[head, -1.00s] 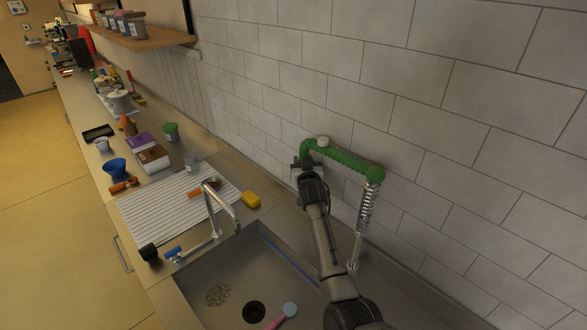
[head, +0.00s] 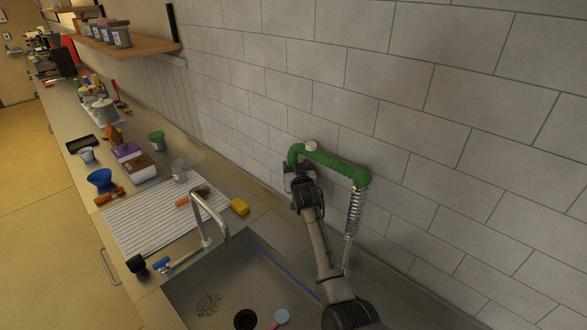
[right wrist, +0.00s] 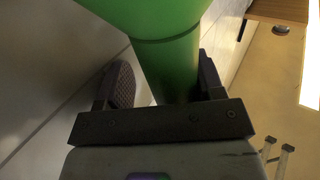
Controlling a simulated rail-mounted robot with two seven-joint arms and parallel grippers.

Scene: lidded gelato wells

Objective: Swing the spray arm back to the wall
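The spray arm (head: 335,165) is a green tube on top of a coiled steel riser (head: 352,210), behind the sink and in front of the tiled wall. Its free end bends down at the left. My right gripper (head: 291,172) is at that bent-down end. In the right wrist view the green tube (right wrist: 168,55) passes between the two fingers of my right gripper (right wrist: 160,85). A gap shows between the tube and the left finger; the right finger is close to the tube, and contact is unclear. My left gripper is out of view.
The tiled wall (head: 430,120) runs close behind the spray arm. The sink (head: 215,285) lies in front, with a steel faucet (head: 205,225) at its left. A ribbed drain mat (head: 150,225), a yellow sponge (head: 239,207) and several tubs stand further left. A shelf (head: 140,48) hangs beyond.

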